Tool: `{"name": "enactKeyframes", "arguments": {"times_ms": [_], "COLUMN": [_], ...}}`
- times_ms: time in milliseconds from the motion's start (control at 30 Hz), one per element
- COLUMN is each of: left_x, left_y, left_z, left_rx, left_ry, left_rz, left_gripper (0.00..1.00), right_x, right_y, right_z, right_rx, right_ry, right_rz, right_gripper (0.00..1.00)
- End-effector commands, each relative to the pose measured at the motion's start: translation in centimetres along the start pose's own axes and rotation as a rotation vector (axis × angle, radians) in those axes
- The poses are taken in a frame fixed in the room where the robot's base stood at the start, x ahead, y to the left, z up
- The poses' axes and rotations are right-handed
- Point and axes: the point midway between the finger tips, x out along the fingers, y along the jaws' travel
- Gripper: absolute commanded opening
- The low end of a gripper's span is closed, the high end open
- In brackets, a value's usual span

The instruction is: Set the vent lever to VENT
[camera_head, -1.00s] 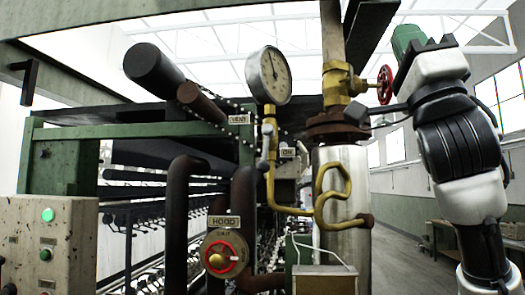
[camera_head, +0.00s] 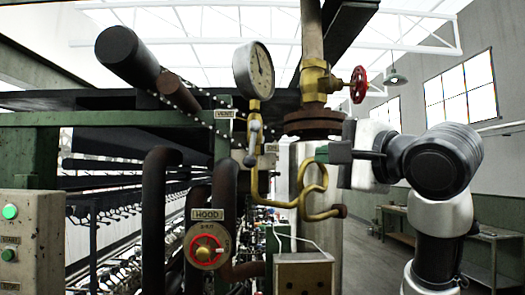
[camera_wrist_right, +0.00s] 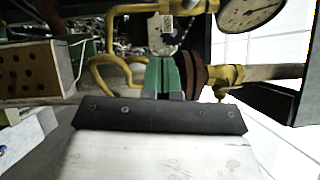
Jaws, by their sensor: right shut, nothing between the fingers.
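The vent lever (camera_head: 252,145) is a small grey lever with a rounded end, on the brass pipe below the pressure gauge (camera_head: 254,70). It stands roughly upright between the VENT plate (camera_head: 224,114) at its upper left and the ON plate (camera_head: 271,148) at its right. My right gripper (camera_head: 323,153) is shut and empty, to the right of the lever at about its height in the picture, pointing left and apart from it. In the right wrist view its green fingers (camera_wrist_right: 165,76) are together, with the ON plate (camera_wrist_right: 167,22) beyond them. My left gripper is not in view.
The curved yellow pipe (camera_head: 313,203) and the rusty flange (camera_head: 313,122) are close to my right gripper. A red valve wheel (camera_head: 358,84) is above it. The HOOD dial (camera_head: 207,247) and a metal box (camera_head: 304,272) are lower.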

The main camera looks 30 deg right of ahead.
Motion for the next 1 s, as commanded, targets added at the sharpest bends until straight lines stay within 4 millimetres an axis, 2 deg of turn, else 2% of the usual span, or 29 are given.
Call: {"name": "enactKeyframes", "arguments": {"times_ms": [233,367,800,1000], "left_x": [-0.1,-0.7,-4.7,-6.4], "left_y": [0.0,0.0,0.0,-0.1], "left_z": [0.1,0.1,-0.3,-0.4], "left_rx": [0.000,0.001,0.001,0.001], "left_ry": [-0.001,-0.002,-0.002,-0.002], "left_rz": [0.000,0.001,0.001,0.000], "left_gripper": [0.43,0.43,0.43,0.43], "right_x": [0.2,1.2,10.1,12.1], "right_y": [-0.1,-0.2,-0.5,-0.5], "right_z": [0.0,0.0,0.0,2.0], "right_rx": [0.000,0.001,0.000,-0.001], "right_ry": [0.001,0.002,0.002,0.001], "right_rz": [-0.002,0.000,0.002,-0.002], "right_gripper": [0.00,0.00,0.00,0.00]}}
